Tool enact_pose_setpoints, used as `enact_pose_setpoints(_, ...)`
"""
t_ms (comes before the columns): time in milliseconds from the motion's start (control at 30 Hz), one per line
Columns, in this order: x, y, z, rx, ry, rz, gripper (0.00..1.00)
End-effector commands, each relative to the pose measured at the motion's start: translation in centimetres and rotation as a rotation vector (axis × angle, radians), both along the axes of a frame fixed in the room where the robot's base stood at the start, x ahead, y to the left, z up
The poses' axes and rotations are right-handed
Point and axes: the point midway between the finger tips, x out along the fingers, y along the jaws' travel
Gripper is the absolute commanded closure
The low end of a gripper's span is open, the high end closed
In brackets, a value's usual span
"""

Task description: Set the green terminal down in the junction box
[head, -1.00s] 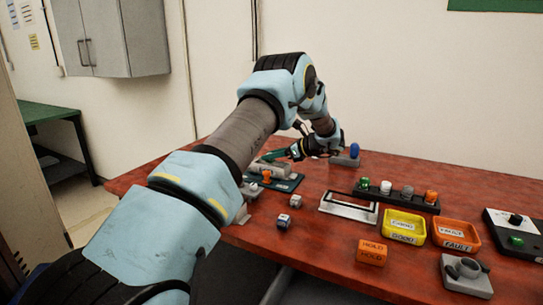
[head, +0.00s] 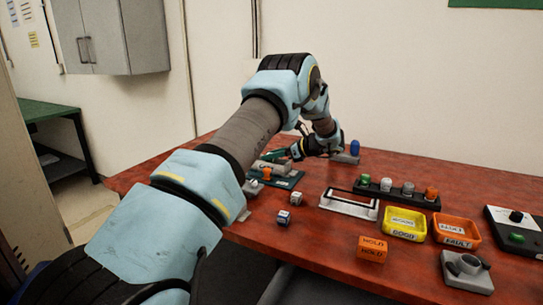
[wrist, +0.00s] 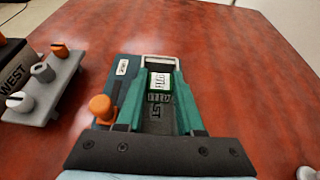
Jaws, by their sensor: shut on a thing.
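My gripper (wrist: 160,76) is shut on the green terminal (wrist: 160,83), a small block with a white printed label, seen between the two green fingers in the wrist view. The junction box appears to be the grey-rimmed housing (wrist: 158,58) on a teal plate (wrist: 120,71); its rim shows just beyond the terminal. The terminal is over or inside this housing; I cannot tell whether it touches the bottom. An orange knob (wrist: 102,108) stands at the plate's left.
In the wrist view, a grey strip with knobs (wrist: 43,88) lies left. In the head view, a white frame (head: 348,205), a rack of coloured pieces (head: 398,194), a yellow tray (head: 404,222), an orange tray (head: 456,234) and an orange HOLD block (head: 372,249) stand right.

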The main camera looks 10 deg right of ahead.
Motion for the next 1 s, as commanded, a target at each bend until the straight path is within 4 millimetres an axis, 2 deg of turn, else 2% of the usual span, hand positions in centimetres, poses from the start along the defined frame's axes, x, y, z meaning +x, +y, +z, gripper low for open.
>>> enact_pose_setpoints(233,0.00,-0.02,0.11,0.000,0.000,-0.001,1.00)
enact_pose_setpoints(267,0.00,-0.02,0.11,0.000,0.000,-0.001,0.62)
enact_pose_setpoints(567,0.00,-0.01,0.11,0.000,0.000,0.000,0.29)
enact_pose_setpoints(833,0.00,-0.01,0.17,0.000,0.000,0.000,0.29)
enact_pose_setpoints(1000,0.00,-0.05,0.90,0.000,0.000,-0.001,0.29)
